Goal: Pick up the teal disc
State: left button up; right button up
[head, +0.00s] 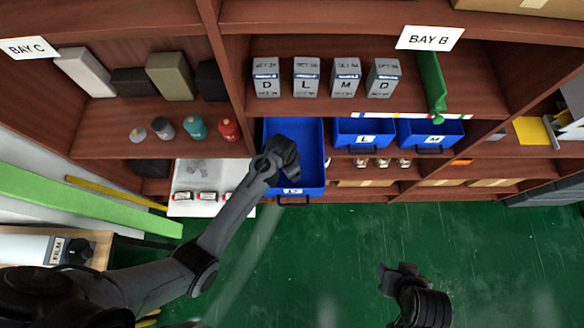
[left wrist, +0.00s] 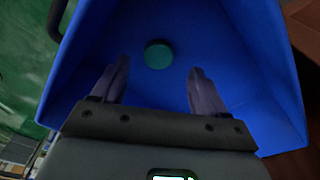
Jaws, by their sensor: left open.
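The teal disc (left wrist: 158,54) lies on the floor of an open blue drawer (left wrist: 240,110). In the left wrist view it shows beyond and between my left fingertips, apart from both. My left gripper (left wrist: 159,70) is open and empty, with its fingers reaching down into the drawer. In the head view, my left gripper (head: 285,158) is above the pulled-out blue drawer (head: 309,150) below Bay B and hides the disc. My right gripper (head: 398,268) hangs over the green floor, away from the drawer; its jaws are too unclear to tell.
Two blue bins (head: 365,126) (head: 432,128) marked L and M sit right of the open drawer. Grey boxes (head: 306,78) with letters stand on the shelf above. A white tray (head: 183,178) with small items lies left of the drawer. The green floor (head: 320,250) is clear.

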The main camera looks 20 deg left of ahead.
pick_arm(q)
jog(key=shift+w+d+f, duration=0.15)
jog(key=shift+f, duration=0.95)
jog(key=shift+w+d+f, duration=0.15)
jog(key=shift+f, duration=0.9)
jog(key=c, duration=1.1)
